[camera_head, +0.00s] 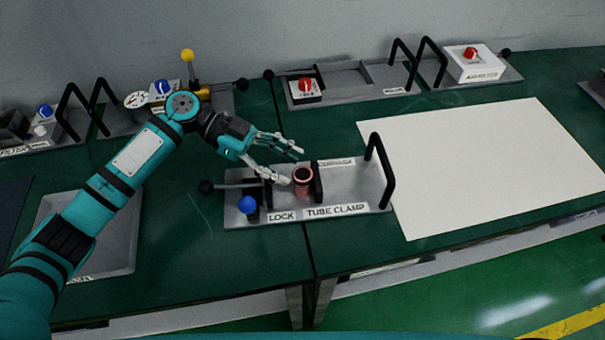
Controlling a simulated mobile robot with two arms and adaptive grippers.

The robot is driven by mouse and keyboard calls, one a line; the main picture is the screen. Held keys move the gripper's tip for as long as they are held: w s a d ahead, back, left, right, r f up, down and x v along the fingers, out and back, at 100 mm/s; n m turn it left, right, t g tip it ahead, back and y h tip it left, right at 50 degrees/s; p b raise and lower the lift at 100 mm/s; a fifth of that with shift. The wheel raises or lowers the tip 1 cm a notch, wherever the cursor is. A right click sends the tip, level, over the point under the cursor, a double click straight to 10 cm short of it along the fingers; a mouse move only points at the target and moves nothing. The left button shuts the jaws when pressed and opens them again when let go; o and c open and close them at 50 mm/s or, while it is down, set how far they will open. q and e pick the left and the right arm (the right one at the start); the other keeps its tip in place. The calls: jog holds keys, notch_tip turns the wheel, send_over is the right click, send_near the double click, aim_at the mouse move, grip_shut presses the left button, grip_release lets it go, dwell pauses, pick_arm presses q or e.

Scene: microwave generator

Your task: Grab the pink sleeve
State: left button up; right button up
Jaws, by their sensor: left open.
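The pink sleeve (302,184) is a short upright ring with a dark opening on top. It sits in the grey tube clamp tray (345,186), beside a black clamp block (317,181). My left gripper (293,165) is open and empty, just above and to the left of the sleeve. Its two pale fingers point right; the nearer one ends close to the sleeve's upper left side. I cannot tell whether it touches. My right gripper is not in view.
A black handle (381,172) rises at the tray's right end. A blue knob (248,206) and a lever with a black ball (206,187) are at its left. Other stations line the back. A white sheet (480,165) lies to the right.

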aim_at(303, 182)
pick_arm(q)
jog(key=shift+x, duration=1.35)
jog(key=shift+r, duration=0.1)
jog(key=c, duration=1)
